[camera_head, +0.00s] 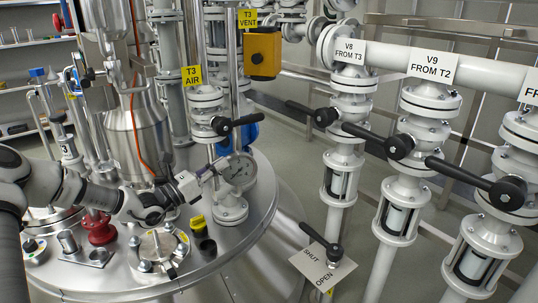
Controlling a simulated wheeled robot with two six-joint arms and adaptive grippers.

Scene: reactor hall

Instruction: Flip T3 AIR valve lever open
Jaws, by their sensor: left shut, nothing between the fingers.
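The yellow T3 AIR tag (192,76) hangs on a white flanged valve (206,105) above the steel reactor lid. Its black lever (243,120) points right, with a round hub at its left end. My left gripper (212,171) is shut and empty. It is below the lever and apart from it, just left of a round pressure gauge (238,172). The fingertips are small and partly lost against the gauge. My right gripper is not in view.
The T3 VENT valve has a yellow box (262,53) at upper right of the lever. A SHUT/OPEN plate (322,266) is at lower right. Several fittings crowd the lid (215,262).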

